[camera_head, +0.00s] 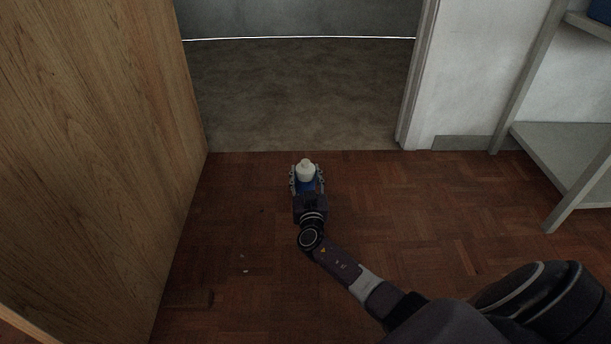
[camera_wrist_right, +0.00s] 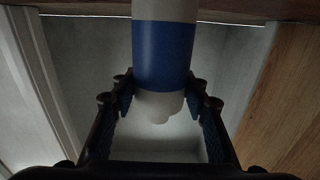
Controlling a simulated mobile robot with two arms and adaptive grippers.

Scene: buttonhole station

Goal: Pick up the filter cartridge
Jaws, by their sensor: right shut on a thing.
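The filter cartridge (camera_head: 306,172) is white with a blue band, and shows in the middle of the head view. My right gripper (camera_head: 306,181) has a finger on each side of it and is shut on it. In the right wrist view the cartridge (camera_wrist_right: 165,55) points away from the top edge, with its blue band and rounded white end between the fingers of my right gripper (camera_wrist_right: 163,100). Part of the cartridge is cut off by the top of that view. My left gripper is not in view.
A wooden door panel (camera_head: 90,130) stands at the left. An open doorway leads to a grey floor (camera_head: 300,95) ahead. A grey shelf unit (camera_head: 565,155) stands at the right by a white wall. The parquet floor (camera_head: 230,225) around the gripper is clear.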

